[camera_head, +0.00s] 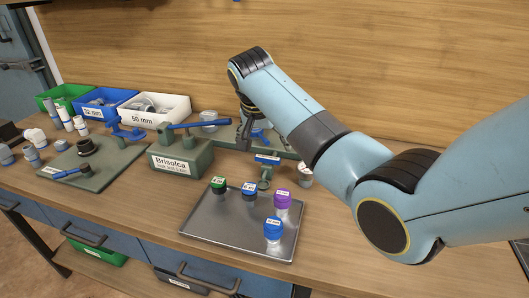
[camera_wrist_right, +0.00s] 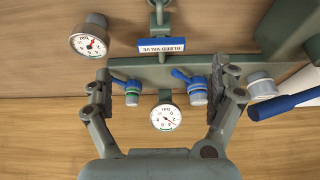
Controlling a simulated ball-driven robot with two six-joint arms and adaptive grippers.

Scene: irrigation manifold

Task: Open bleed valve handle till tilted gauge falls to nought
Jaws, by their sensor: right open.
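The blue plate lettered BLEED VALVE (camera_wrist_right: 162,45) is upside down in the right wrist view; it also shows in the head view (camera_head: 267,158). Past it, two small valves with blue handles, one with a green ring (camera_wrist_right: 131,90) and one plain (camera_wrist_right: 194,86), stand along a grey-green base (camera_wrist_right: 160,70). A round dial gauge (camera_wrist_right: 88,42) sits at upper left, its face tilted; a second dial gauge (camera_wrist_right: 166,117) stands beyond the valves. Both needles are too small to read surely. My right gripper (camera_wrist_right: 164,92) is open, its fingers either side of the two valves, gripping nothing. My left gripper is out of view.
A metal tray (camera_head: 205,222) with several coloured-cap fittings lies in front. A Brisolca box (camera_head: 180,162) and a long blue lever (camera_wrist_right: 285,103) stand beside the base. Green, blue and white bins (camera_head: 155,120) are at back left. A wooden wall rises behind.

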